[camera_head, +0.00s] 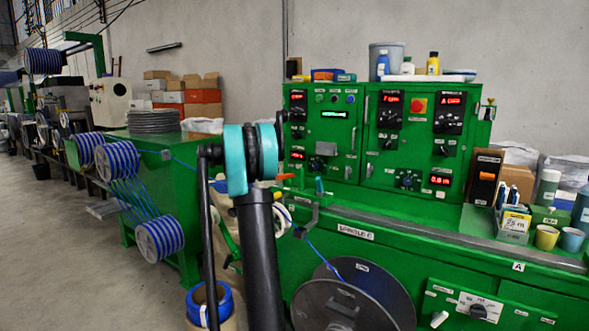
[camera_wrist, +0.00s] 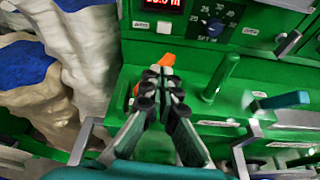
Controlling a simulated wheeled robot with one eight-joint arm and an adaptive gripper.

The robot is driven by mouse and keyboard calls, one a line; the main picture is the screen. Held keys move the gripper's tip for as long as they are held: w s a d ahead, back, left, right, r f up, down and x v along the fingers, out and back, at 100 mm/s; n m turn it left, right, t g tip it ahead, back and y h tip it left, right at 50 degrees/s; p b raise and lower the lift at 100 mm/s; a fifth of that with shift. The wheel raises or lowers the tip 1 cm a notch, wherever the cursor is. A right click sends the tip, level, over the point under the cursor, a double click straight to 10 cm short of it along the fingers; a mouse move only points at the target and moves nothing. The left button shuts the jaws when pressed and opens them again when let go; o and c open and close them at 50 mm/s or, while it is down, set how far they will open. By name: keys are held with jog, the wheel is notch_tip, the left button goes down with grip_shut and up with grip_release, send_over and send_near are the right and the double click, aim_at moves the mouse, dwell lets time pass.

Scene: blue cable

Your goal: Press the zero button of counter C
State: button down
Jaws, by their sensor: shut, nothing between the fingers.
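In the wrist view a counter with a red-lit display (camera_wrist: 163,3) is at the top edge, cut off by the frame. A small white button (camera_wrist: 164,27) sits below the display, beside a white label too small to read surely. My gripper (camera_wrist: 162,74) is shut and empty, its dark fingertips together below the button in the picture, apart from it. An orange piece (camera_wrist: 167,60) shows at the tips. In the head view my arm covers most of the gripper. A red display (camera_head: 297,155) shows on the cabinet's lower left. The counter's letter is not legible.
A dial (camera_wrist: 215,26) is right of the display. A green post (camera_wrist: 221,78) and a blue-handled lever (camera_wrist: 285,101) stand to the right. Pale sacks (camera_wrist: 70,45) are at left. A cable reel (camera_head: 352,297) is low at the cabinet (camera_head: 345,215).

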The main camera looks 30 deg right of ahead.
jog(key=shift+w+d+r+n+h, duration=0.15)
jog(key=shift+w+d+r+n, duration=0.1)
jog(key=shift+d, duration=0.25)
jog(key=shift+w+d+r+n+h, duration=0.15)
jog(key=shift+d+n, duration=0.1)
jog(key=shift+d, duration=0.2)
send_near(298, 167)
jog(key=x, duration=0.5)
jog(key=shift+d+f, duration=0.2)
jog(key=shift+f, duration=0.05)
jog(key=shift+w+d, duration=0.2)
jog(key=shift+d, duration=0.3)
jog(key=shift+d, duration=0.1)
